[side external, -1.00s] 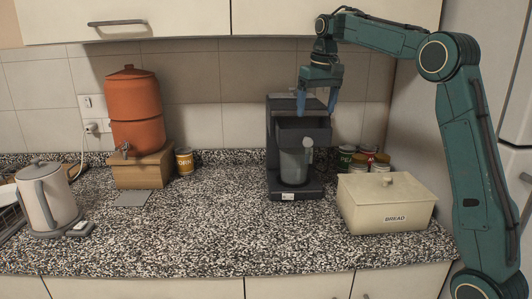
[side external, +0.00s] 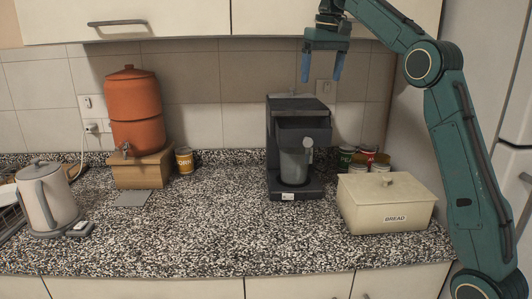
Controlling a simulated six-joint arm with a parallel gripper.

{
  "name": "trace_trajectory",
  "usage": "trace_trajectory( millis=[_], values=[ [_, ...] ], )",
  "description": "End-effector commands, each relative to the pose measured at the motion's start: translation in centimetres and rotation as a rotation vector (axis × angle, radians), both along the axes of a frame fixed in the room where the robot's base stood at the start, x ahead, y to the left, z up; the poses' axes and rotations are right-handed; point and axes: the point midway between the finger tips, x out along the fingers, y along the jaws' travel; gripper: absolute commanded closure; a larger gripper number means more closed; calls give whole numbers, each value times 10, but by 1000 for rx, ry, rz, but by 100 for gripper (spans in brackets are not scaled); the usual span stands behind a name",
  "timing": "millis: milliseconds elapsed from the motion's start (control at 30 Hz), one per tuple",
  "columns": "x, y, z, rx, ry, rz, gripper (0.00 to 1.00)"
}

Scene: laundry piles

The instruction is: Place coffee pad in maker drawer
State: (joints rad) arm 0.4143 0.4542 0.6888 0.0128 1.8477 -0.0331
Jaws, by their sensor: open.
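The dark coffee maker (side external: 284,122) stands on the speckled counter near the back wall, with a translucent jug (side external: 293,167) on its lower base. Its drawer (side external: 303,130) is at the upper front; I cannot see into it. My gripper (side external: 321,80) is open, pointing down, above and slightly right of the maker, clear of it. Nothing shows between its blue fingers. I cannot make out a coffee pad anywhere in view.
A cream bread box (side external: 386,205) stands right of the maker, with several cans (side external: 346,157) behind it. An orange water dispenser (side external: 134,105) on a wooden stand, a corn can (side external: 185,160) and a kettle (side external: 47,200) are left. The counter's middle is clear. Cupboards hang above.

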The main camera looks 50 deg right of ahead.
Motion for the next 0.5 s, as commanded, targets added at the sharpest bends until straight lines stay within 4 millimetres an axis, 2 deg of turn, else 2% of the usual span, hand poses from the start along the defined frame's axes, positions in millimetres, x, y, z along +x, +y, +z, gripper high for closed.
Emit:
trace_trajectory(
  millis=[500],
  values=[
    [-1,0,6,0,1,0,18]
  ],
)
